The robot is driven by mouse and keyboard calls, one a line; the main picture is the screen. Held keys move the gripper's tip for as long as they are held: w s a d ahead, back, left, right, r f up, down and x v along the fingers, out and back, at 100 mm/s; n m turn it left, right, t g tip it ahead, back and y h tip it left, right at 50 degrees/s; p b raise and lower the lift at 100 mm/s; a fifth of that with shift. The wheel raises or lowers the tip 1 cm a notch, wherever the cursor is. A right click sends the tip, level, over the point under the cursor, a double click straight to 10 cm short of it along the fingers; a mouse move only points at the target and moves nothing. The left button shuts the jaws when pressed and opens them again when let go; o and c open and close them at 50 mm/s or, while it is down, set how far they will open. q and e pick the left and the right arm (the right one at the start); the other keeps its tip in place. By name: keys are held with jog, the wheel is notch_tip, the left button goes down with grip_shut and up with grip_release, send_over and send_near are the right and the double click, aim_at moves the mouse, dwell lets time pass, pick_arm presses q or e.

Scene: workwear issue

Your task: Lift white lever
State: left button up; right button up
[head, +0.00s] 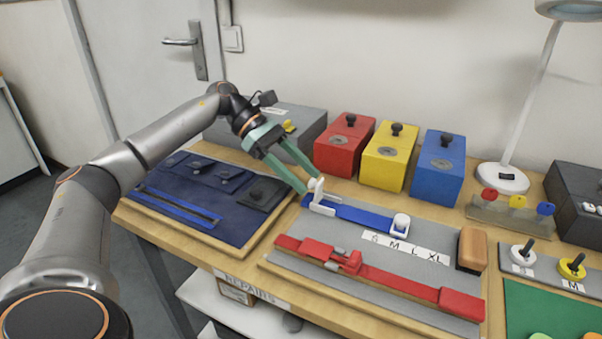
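The white lever (317,188) stands up from the white buckle at the left end of a blue belt (352,213) on the grey board. It has a small rounded top. My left gripper (313,187) reaches in from the upper left with two long green fingers. The fingers are apart, with the tips on either side of the lever's top; whether they touch it I cannot tell. My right gripper is out of view.
A red belt (400,284) with a buckle lies in front on the grey board (310,266). Red (343,146), yellow (389,156) and blue (437,168) boxes stand behind. A brown block (472,250) is at right, and a dark blue mat (205,215) at left.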

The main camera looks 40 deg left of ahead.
pick_arm(q)
jog(key=shift+a+r, duration=0.1)
jog(key=shift+a, duration=0.05)
jog(key=p+v, duration=0.2)
jog(key=v, duration=1)
jog(key=shift+s, duration=0.1)
